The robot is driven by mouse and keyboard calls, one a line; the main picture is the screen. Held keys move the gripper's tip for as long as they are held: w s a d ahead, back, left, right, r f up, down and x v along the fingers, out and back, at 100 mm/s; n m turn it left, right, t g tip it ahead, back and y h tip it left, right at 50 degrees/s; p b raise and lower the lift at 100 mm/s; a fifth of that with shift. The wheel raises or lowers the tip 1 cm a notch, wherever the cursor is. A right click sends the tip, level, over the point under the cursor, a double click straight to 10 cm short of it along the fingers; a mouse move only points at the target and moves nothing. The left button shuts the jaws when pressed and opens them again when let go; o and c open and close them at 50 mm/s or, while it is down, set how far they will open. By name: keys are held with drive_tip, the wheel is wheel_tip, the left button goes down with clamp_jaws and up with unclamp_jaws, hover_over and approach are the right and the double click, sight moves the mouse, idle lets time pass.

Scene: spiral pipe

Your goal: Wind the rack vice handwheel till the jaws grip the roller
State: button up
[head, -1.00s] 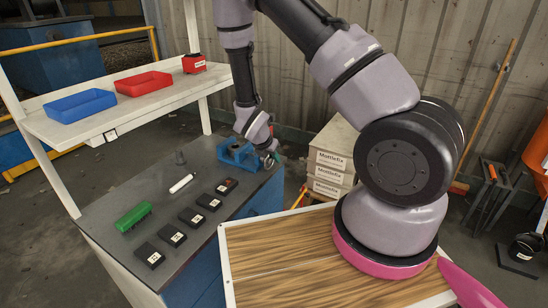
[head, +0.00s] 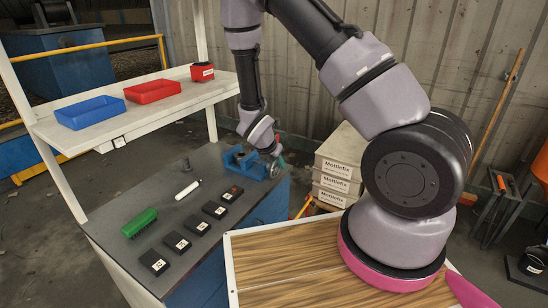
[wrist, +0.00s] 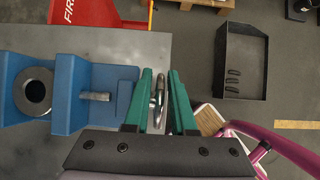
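The blue rack vice (head: 236,160) stands at the far right end of the grey bench; it also shows at the left of the wrist view (wrist: 62,95). A hollow metal ring (wrist: 33,90), which looks like the roller's end, sits between its blue blocks; I cannot tell whether the jaws touch it. A metal spindle (wrist: 95,96) points toward the handwheel (wrist: 158,102), seen edge-on. My gripper (wrist: 160,85) has its green fingers on either side of the wheel's rim, with a narrow gap visible, so it looks open around it. In the head view my gripper (head: 274,150) is at the vice's right side.
On the bench lie a green brush (head: 139,223), a white cylinder (head: 187,190) and several black labelled blocks (head: 177,242). A shelf (head: 110,122) holds blue, red and small red bins. Stacked boxes (head: 338,165) stand right of the bench. A dark tray (wrist: 240,62) is on the floor.

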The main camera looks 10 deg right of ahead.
sight(271, 169)
drive_tip(key=v, duration=0.8)
drive_tip(key=shift+s+a+r, duration=0.15)
drive_tip(key=shift+s+r, duration=0.05)
drive_tip(key=shift+f, duration=0.1)
drive_tip(key=shift+a+f+h, duration=0.1)
drive_tip(key=shift+f+h, duration=0.15)
drive_tip(key=shift+h, duration=0.15)
drive_tip(key=f+t+h, duration=0.1)
drive_tip(key=s+a+f+t+h, duration=0.1)
drive_tip(key=h, duration=0.1)
drive_tip(key=m+h, duration=0.1)
drive_tip(key=shift+s+a+f+t+h, duration=0.25)
drive_tip(key=shift+s+f+t+h, duration=0.1)
drive_tip(key=shift+f+t+h, duration=0.05)
drive_tip(key=s+a+f+t+h, duration=0.1)
drive_tip(key=t, duration=0.1)
drive_tip(key=s+a+f+t+h, duration=0.1)
drive_tip(key=s+a+t, duration=0.1)
drive_tip(key=shift+a+f+n, duration=0.1)
drive_tip(key=shift+f+n, duration=0.05)
drive_tip(key=shift+n, duration=0.25)
drive_tip(key=shift+s+a+f+t+h, duration=0.1)
drive_tip(key=shift+s+a+t+h, duration=0.25)
drive_tip(key=shift+t, duration=0.35)
drive_tip(key=x, duration=1)
drive_tip(key=shift+w+d+f, duration=0.1)
drive_tip(key=shift+w+d, duration=0.1)
drive_tip(key=shift+d, duration=0.05)
clamp_jaws()
